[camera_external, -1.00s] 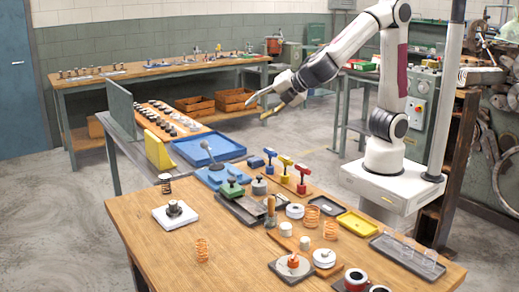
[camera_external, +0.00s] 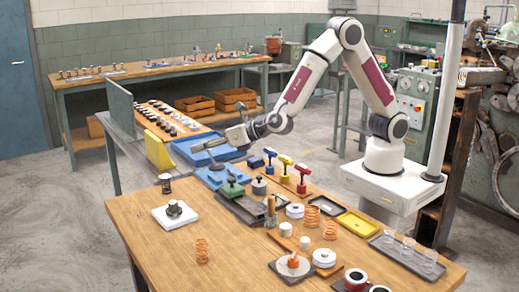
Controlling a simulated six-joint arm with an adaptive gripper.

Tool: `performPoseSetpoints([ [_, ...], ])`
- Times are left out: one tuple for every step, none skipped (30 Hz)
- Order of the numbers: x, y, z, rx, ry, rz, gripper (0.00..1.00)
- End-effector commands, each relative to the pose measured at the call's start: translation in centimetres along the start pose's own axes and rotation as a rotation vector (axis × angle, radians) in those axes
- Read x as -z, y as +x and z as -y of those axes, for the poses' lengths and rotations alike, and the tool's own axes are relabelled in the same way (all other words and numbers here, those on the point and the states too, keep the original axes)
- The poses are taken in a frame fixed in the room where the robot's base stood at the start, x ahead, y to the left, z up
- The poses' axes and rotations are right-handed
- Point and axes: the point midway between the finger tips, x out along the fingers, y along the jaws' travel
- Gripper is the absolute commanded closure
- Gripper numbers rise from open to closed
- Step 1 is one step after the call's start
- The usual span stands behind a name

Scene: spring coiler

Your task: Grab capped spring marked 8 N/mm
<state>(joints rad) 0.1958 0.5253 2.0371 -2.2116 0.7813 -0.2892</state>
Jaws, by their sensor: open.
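No 8 N/mm marking can be read on any spring at this size. A dark capped spring (camera_external: 165,184) stands upright at the left edge of the wooden table. Several small dark capped pieces stand in rows on a wooden board (camera_external: 186,131) on the side bench; I cannot tell whether they are springs. My gripper (camera_external: 197,148) is open and appears empty. It reaches left over the blue tray (camera_external: 230,153), apart from the capped spring. Bare copper-coloured coils (camera_external: 202,251) stand on the table.
A yellow angled block (camera_external: 157,151) and a green upright panel (camera_external: 121,106) stand by the board. A white block (camera_external: 186,218) carries a dark round part. Coloured T-handled tools (camera_external: 286,166) stand near the arm. The table's front left is mostly clear.

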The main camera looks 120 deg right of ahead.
Motion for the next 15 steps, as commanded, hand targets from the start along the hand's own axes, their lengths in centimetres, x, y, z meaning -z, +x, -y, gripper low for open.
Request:
performPoseSetpoints([
  [1.2, 0.9, -0.4, -0.018, -0.048, -0.009, 0.57],
  [1.7, 1.3, -0.7, -0.032, -0.074, -0.012, 0.57],
  [2.4, 1.8, -1.1, -0.048, -0.106, -0.015, 0.57],
  [2.9, 2.1, -1.3, -0.060, -0.130, -0.018, 0.57],
  [3.4, 2.4, -1.6, -0.071, -0.150, -0.021, 0.57],
  [4.0, 2.8, -1.8, -0.084, -0.175, -0.024, 0.57],
  [4.3, 3.0, -2.0, -0.093, -0.193, -0.026, 0.57],
  [4.6, 3.2, -2.1, -0.100, -0.207, -0.028, 0.57],
  [5.0, 3.4, -2.3, -0.109, -0.223, -0.029, 0.57],
  [5.2, 3.6, -2.4, -0.114, -0.232, -0.031, 0.57],
  [5.4, 3.7, -2.5, -0.119, -0.240, -0.032, 0.57],
  [5.6, 3.8, -2.6, -0.123, -0.248, -0.032, 0.57],
  [5.6, 3.8, -2.6, -0.125, -0.251, -0.033, 0.57],
  [5.7, 3.8, -2.6, -0.126, -0.253, -0.033, 0.57],
  [5.7, 3.8, -2.7, -0.127, -0.255, -0.033, 0.57],
])
